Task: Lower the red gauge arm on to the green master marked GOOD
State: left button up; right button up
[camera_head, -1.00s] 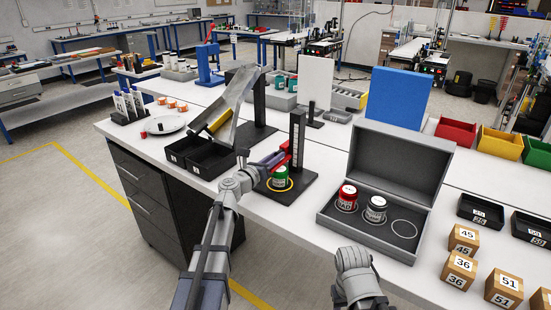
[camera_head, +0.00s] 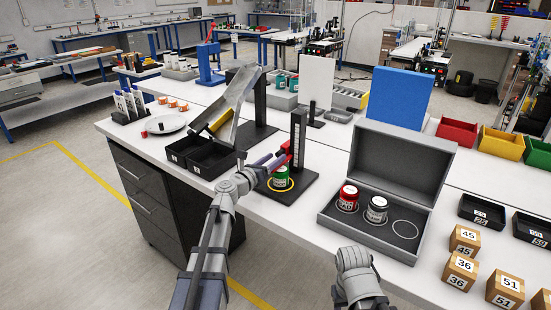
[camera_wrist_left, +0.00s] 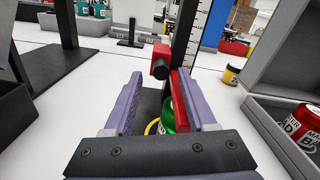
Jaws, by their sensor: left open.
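The red gauge arm (camera_head: 282,158) sits low on the black upright of the gauge stand (camera_head: 298,135). The green master (camera_head: 280,177) stands upright beneath it inside a yellow ring. I cannot tell whether the arm touches its top. My left gripper (camera_head: 264,161) is at the left end of the red arm. In the left wrist view the gripper (camera_wrist_left: 160,90) is open. The red arm (camera_wrist_left: 181,88) with its black-ended knob shows beyond and between the fingers, closer to the right finger. The green master (camera_wrist_left: 167,115) is partly hidden behind the red arm and right finger.
An open grey case (camera_head: 330,219) with a red BAD master (camera_head: 347,196) and a grey master (camera_head: 376,209) stands right of the stand. Black bins (camera_head: 200,173) and a sloped chute (camera_head: 236,100) stand to the left. Numbered boxes (camera_head: 460,271) lie front right.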

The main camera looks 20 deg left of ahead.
pick_arm(q)
jog(key=v, duration=0.6)
jog(key=shift+s, duration=0.25)
